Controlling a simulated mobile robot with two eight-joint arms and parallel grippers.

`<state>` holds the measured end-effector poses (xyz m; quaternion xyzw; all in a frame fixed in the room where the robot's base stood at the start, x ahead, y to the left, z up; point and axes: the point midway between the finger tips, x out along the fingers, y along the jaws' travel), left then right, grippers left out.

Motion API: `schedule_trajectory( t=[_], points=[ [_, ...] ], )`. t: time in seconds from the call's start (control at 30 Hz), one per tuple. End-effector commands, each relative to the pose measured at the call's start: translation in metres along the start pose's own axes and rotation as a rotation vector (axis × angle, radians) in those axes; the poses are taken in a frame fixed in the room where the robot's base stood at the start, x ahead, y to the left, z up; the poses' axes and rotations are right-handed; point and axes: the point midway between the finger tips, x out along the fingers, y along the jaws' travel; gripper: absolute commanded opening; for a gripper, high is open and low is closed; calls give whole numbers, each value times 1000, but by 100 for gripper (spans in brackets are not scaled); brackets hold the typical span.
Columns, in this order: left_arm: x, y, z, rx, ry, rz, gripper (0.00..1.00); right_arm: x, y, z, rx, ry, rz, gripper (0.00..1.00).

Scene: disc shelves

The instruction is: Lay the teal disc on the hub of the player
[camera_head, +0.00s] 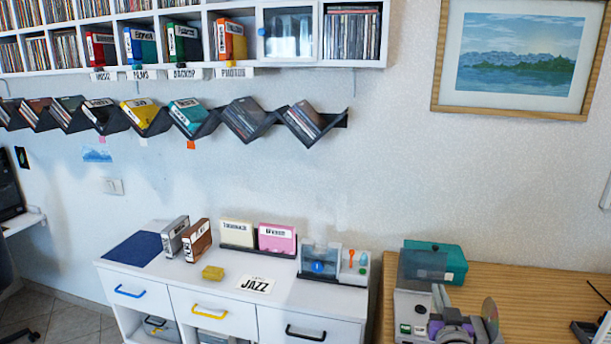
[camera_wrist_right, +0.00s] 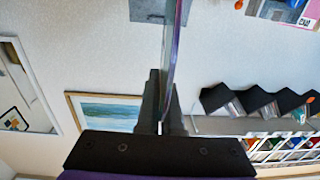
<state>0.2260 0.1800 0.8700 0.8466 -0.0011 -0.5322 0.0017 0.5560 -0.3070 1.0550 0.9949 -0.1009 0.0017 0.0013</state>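My right gripper (camera_head: 472,327) is low at the right of the head view, over the player area. In the right wrist view its dark fingers (camera_wrist_right: 163,122) are shut on a thin disc (camera_wrist_right: 175,55), seen nearly edge-on with a purplish sheen. The disc also shows in the head view (camera_head: 490,309), standing steeply tilted, apart from any flat surface that I can make out. Its teal colour is not clear. The grey player (camera_head: 411,309) has a dark see-through lid (camera_head: 422,265) standing up. Its hub is hidden from me. My left gripper is not in view.
A teal box (camera_head: 452,262) stands behind the lid on the wooden table (camera_head: 540,290). Disc shelves (camera_head: 395,30) and a framed picture (camera_head: 520,55) hang on the wall.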

Motion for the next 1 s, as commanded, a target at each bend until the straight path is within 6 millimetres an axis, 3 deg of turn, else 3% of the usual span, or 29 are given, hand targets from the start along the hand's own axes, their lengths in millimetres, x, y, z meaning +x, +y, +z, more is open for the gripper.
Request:
schedule_trajectory(
  t=[0.3,0.5,0.67,1.0],
  points=[
    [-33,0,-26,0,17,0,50,26,-90,36,3,1,-130,0],
    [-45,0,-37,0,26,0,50,28,-132,56,1,2,-188,0],
    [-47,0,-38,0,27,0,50,26,-143,62,-1,2,-202,0],
    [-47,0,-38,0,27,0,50,26,-143,64,-1,1,-202,0]
  ],
)
